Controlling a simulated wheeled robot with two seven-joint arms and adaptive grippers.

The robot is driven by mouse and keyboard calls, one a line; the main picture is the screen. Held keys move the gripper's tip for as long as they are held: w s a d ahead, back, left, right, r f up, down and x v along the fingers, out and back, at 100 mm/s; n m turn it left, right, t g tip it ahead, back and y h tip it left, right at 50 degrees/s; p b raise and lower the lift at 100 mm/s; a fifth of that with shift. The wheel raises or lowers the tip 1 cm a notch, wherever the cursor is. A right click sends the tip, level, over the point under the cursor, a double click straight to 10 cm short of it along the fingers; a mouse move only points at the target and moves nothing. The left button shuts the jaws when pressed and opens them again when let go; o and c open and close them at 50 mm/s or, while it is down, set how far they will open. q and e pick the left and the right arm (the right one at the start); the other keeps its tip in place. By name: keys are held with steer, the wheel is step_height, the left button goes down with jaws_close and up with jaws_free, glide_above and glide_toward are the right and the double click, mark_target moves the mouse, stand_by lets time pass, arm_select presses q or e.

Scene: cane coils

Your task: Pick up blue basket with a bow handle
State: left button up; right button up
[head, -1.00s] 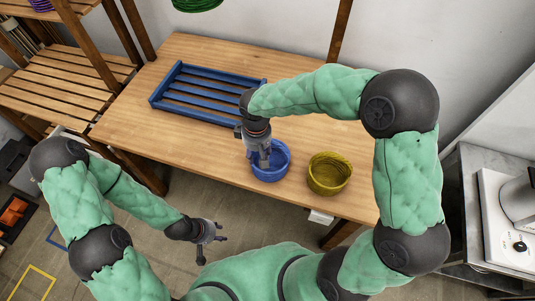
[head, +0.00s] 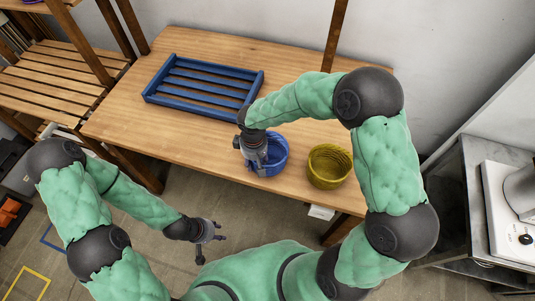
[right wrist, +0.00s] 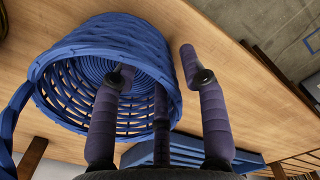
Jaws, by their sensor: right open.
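The blue basket (head: 277,155) stands near the front edge of the wooden table, its near-left side partly hidden by my right gripper. In the right wrist view the woven basket (right wrist: 105,38) shows its open mouth and coiled bottom. A thick blue curved piece at the left edge (right wrist: 10,115) looks like part of its bow handle. My right gripper (head: 259,166) is open at the basket's left side. In the right wrist view two of its fingers overlap the mouth and one lies beyond the rim; contact cannot be told. My left gripper (head: 208,238) is open and empty, below the table front.
A yellow-olive basket (head: 329,166) stands close to the right of the blue one. A blue slatted tray (head: 203,87) lies further back on the left. The table (head: 125,118) is bare at the left front. Slatted shelves (head: 55,75) stand at left.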

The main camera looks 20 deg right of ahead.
jaws_close()
stand_by(0.3)
steer(key=shift+r, duration=0.1)
